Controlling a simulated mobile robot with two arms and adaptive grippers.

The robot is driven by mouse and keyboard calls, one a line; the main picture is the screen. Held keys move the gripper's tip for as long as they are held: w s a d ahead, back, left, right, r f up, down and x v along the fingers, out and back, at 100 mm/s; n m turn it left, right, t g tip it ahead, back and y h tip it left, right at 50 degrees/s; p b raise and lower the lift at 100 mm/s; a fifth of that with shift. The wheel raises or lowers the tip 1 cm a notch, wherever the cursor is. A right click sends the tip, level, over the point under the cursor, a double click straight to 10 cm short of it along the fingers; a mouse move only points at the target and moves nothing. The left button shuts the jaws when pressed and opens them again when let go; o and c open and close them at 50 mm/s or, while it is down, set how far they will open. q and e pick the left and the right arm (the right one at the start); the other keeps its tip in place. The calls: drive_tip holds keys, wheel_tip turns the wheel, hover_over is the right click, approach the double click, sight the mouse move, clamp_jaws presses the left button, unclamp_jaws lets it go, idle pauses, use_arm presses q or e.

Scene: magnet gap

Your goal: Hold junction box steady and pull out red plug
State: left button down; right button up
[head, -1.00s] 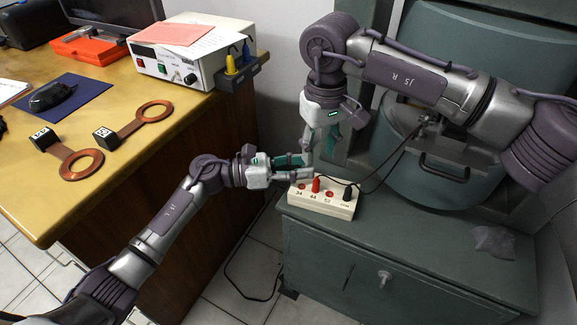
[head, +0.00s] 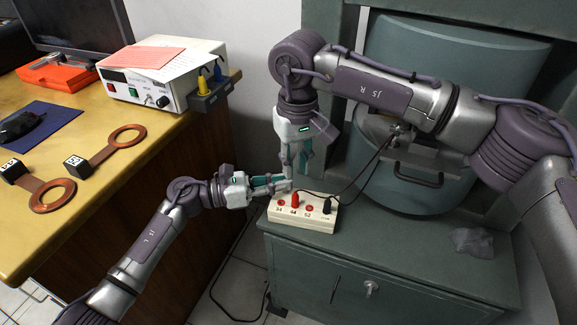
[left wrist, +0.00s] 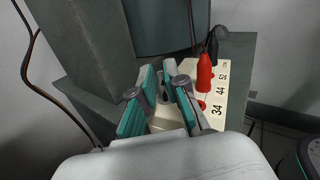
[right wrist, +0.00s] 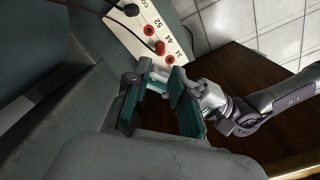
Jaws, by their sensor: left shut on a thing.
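The white junction box (head: 312,221) sits on the grey-green cabinet, with sockets marked 34, 44, 52 and COM. The red plug (head: 295,200) stands upright in socket 44; it also shows in the left wrist view (left wrist: 205,75). My left gripper (head: 287,186) is shut on the junction box's end beside socket 34; its fingers flank that end in the left wrist view (left wrist: 163,98). My right gripper (head: 291,177) points down above that same end, close to the left fingers. Its fingers are apart in the right wrist view (right wrist: 160,82), with the red plug (right wrist: 159,47) beyond their tips, not between them.
A black plug (head: 327,206) with a cable is in the COM socket. A dark cable crosses behind the box. The wooden desk (head: 110,185) at left holds a white instrument (head: 150,92) and copper rings (head: 127,136).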

sight(296, 195)
drive_tip(key=m, duration=0.6)
drive_tip(key=shift+r, duration=0.35)
wheel_tip(296, 195, down, 10)
drive_tip(key=m, duration=1.5)
drive_tip(key=shift+f+m, duration=0.25)
drive_tip(key=shift+m, duration=0.15)
